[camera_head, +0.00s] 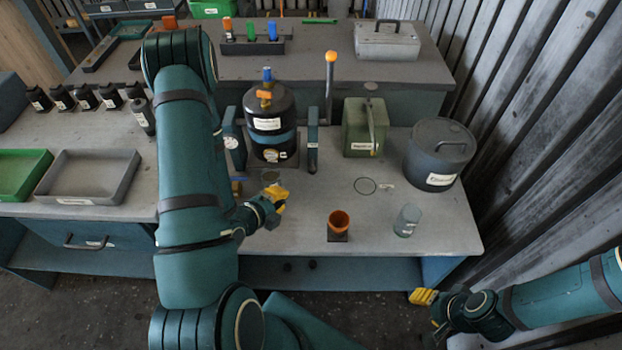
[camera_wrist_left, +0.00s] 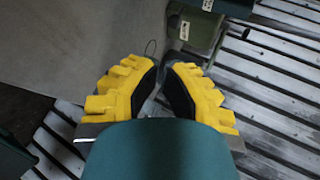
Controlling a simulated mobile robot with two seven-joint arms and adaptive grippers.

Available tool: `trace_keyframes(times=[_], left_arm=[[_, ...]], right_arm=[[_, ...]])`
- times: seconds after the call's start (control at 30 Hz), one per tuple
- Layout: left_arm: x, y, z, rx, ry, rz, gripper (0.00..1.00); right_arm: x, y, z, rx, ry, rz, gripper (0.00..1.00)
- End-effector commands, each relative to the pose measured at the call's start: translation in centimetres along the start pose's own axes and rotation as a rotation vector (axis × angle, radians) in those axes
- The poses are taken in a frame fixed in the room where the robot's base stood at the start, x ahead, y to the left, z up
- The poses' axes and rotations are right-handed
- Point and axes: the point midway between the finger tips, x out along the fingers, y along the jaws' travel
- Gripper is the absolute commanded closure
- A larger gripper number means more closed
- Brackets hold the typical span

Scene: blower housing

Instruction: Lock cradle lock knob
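The black canister-like housing (camera_head: 270,125), with a blue band, stands between two dark upright cradle plates (camera_head: 312,143) on the table. I cannot tell which part is the cradle lock knob. My left gripper (camera_head: 275,194) is in front of the housing, above the table, apart from it. Its yellow fingers with black pads show in the left wrist view (camera_wrist_left: 165,72), with a narrow empty gap. My right gripper (camera_head: 428,308) is beyond the table's front right edge, its fingers apart and empty.
An orange cup (camera_head: 339,224) and a clear jar (camera_head: 407,220) stand near the front edge. A green canister (camera_head: 364,127) and a dark lidded drum (camera_head: 438,153) stand to the right. A long lever with an orange tip (camera_head: 331,60) rises beside the housing. Trays (camera_head: 88,178) lie left.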

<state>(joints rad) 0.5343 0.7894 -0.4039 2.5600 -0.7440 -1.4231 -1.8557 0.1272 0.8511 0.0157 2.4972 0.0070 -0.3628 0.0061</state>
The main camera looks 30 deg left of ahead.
Motion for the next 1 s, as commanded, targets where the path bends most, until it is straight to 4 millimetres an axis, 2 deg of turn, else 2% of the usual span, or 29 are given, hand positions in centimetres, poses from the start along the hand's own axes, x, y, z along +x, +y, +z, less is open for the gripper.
trace_keyframes(times=[0.27,0.37,0.8,1.0], left_arm=[[0.9,0.0,0.0,0.000,0.001,-0.001,1.00],[2.3,0.0,-0.1,0.000,0.002,-0.001,1.00],[10.6,-0.1,-0.1,-0.001,0.001,-0.002,1.00],[13.0,-0.8,0.0,-0.001,0.001,-0.001,1.00]], right_arm=[[0.1,0.1,0.0,0.000,0.000,0.000,0.54],[0.3,0.1,0.1,0.000,-0.002,0.000,0.54],[0.5,0.2,0.2,-0.001,-0.005,0.000,0.54],[0.5,0.2,0.2,-0.001,-0.005,0.000,0.54]])
